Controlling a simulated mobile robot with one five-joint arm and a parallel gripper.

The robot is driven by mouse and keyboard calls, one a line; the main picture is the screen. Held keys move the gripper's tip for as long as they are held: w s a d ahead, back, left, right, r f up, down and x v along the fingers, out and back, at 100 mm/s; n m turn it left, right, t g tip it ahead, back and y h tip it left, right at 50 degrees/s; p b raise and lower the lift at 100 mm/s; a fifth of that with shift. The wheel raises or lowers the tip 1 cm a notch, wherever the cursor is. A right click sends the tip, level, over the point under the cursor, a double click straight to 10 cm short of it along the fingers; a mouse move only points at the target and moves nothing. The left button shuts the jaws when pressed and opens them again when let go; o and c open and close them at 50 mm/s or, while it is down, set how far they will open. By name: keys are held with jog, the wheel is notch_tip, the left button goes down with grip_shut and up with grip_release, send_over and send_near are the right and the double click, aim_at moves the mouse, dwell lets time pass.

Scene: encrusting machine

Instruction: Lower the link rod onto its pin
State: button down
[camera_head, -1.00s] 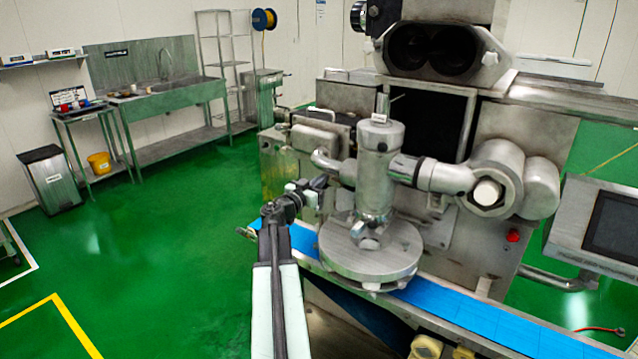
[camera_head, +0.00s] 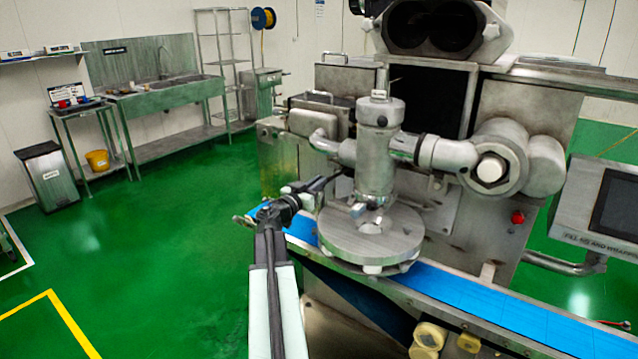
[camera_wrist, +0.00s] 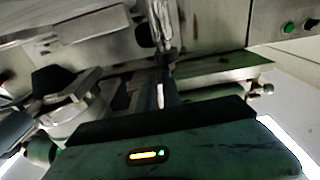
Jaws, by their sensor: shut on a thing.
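My gripper (camera_head: 330,181) is at the left side of the encrusting head (camera_head: 376,150), a grey metal cylinder above a round disc. In the wrist view my dark gripper (camera_wrist: 165,88) is shut on a slim, pale metal piece (camera_wrist: 160,96), which I take to be the link rod. Most of the rod is hidden by the fingers and blur. A shiny upright metal part (camera_wrist: 160,28) stands just beyond the fingertips. I cannot tell whether the rod touches it. The pin cannot be made out in either view.
The round disc (camera_head: 370,240) sits over the blue conveyor belt (camera_head: 470,305), below and right of my gripper. A side pipe (camera_head: 325,143) juts out just above the gripper. A control panel (camera_head: 610,210) stands at right. Green floor (camera_head: 160,240) is open at left.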

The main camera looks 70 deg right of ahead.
jog(key=w+a+f+b, duration=0.2)
jog(key=a+f, duration=0.1)
jog(key=a, duration=0.6)
jog(key=shift+w+f, duration=0.2)
jog(key=shift+w, duration=0.05)
